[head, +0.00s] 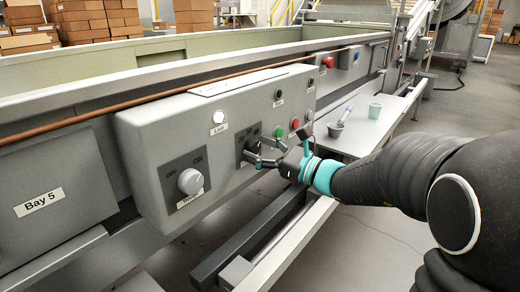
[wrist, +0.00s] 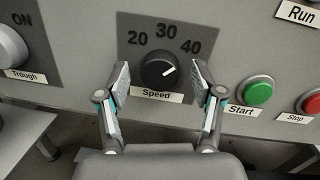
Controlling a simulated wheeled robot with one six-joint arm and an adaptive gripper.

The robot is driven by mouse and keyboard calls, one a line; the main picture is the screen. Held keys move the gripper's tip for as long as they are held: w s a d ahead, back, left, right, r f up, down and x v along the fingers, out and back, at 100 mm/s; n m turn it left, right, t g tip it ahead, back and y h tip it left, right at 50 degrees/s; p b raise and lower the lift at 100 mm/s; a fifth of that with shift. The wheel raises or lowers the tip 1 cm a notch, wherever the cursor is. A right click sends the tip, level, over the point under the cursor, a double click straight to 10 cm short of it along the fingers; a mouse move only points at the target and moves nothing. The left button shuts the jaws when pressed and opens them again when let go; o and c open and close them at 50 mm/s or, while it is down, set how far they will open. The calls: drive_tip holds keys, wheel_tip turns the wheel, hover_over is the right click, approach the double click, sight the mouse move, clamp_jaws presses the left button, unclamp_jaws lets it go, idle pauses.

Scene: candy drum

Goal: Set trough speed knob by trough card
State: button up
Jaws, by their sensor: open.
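The black speed knob (wrist: 157,70) sits on a dark plate marked 20, 30 and 40, above a "Speed" label. Its white pointer line points up and right, roughly toward the 40. My gripper (wrist: 161,76) is open, with one finger on each side of the knob and visible gaps to it. In the head view my gripper (head: 262,155) is at the speed plate (head: 243,141) and partly hides the knob. I can make out no readable trough card in either view.
A white OFF/ON knob (head: 190,181) labelled "Trough" is left of the speed plate. Green Start (wrist: 255,91) and red Stop (wrist: 312,102) buttons are to the right. A shelf (head: 345,143) with a scoop (head: 337,128) and a cup (head: 375,110) stands beyond the panel.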

drive_tip(key=v, duration=1.2)
